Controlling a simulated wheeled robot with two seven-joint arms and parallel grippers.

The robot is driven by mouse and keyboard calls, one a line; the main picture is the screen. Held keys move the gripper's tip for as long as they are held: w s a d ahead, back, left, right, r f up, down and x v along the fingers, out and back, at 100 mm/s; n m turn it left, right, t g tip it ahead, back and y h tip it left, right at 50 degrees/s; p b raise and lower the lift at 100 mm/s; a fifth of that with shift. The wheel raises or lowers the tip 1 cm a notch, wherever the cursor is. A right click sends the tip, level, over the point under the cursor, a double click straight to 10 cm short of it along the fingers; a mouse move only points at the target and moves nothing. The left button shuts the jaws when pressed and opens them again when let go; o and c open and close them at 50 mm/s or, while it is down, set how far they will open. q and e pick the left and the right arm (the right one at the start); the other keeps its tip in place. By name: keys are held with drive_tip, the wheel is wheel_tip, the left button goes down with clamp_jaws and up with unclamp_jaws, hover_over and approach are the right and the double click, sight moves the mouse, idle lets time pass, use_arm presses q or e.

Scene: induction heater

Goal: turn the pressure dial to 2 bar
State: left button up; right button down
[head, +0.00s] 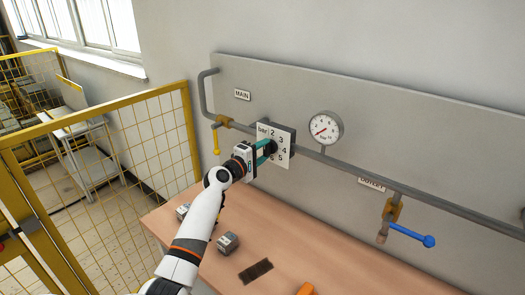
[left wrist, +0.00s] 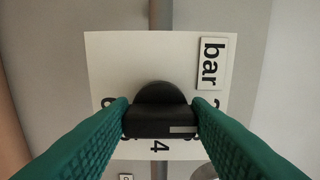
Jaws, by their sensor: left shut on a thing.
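The pressure dial's plate (head: 284,158) is white, marked "bar" with numbers around it, on the pipe panel. Its black knob (left wrist: 158,122) is mostly hidden behind my gripper in the head view. My left gripper (head: 268,152) is at the dial, its green fingers shut on the knob's black grip bar, one on each side in the left wrist view (left wrist: 160,118). A pale mark (left wrist: 183,129) shows towards the right end of the bar there. The "4" is readable just below the bar; other numbers are partly hidden by the fingers. My right gripper is not in view.
A round gauge (head: 325,128) right of the dial has its red needle towards the lower left. A yellow-handled valve (head: 216,140) and a blue-handled valve (head: 412,235) sit on the pipe. Small grey blocks (head: 228,243) lie on the wooden table (head: 330,262) below. A yellow fence stands left.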

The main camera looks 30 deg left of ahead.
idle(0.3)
use_arm(q)
drive_tip(key=o, duration=1)
drive_tip(key=s, duration=0.4)
drive_tip(key=s+b, duration=0.1)
drive_tip(key=s, duration=0.3)
drive_tip(key=s+a+b, duration=0.1)
drive_tip(key=s, duration=0.3)
